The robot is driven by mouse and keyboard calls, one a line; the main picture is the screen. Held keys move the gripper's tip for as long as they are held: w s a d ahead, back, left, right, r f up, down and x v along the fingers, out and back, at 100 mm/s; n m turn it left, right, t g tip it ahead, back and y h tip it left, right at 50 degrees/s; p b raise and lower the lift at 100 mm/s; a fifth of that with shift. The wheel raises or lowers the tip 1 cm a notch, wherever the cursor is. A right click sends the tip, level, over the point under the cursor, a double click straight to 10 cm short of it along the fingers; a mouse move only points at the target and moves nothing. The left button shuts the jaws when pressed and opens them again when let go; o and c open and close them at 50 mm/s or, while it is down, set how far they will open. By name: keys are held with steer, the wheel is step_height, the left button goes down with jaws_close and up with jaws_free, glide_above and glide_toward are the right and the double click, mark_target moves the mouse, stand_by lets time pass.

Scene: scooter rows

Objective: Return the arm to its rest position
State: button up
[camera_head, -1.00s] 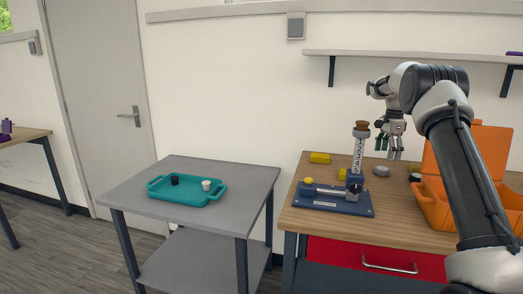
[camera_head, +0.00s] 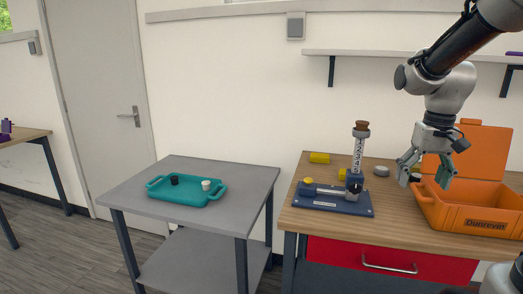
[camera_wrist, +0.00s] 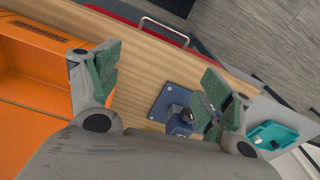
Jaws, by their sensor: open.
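My gripper (camera_head: 424,176) hangs from my raised arm at the right of the head view, in front of the orange case. Its fingers are spread apart with nothing between them. In the wrist view my gripper (camera_wrist: 155,90) shows its green-padded fingers wide apart over the wooden worktop. My forearm comes in from the top right of the head view.
A wooden bench (camera_head: 400,225) carries an open orange case (camera_head: 470,218), a blue fixture (camera_head: 330,200) with an upright numbered tube (camera_head: 359,155), and yellow blocks (camera_head: 320,158). A grey table (camera_head: 235,180) at left holds a teal tray (camera_head: 165,194). A shelf (camera_head: 400,55) is on the wall.

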steer(key=s+a+r+n+t, duration=0.1)
steer(key=s, duration=0.6)
steer(key=s+a+r+t, duration=0.2)
steer(key=s, duration=0.6)
steer(key=shift+s+a+n+t, duration=0.15)
steer(key=shift+s+n+t, duration=0.15)
steer(key=shift+n, duration=0.1)
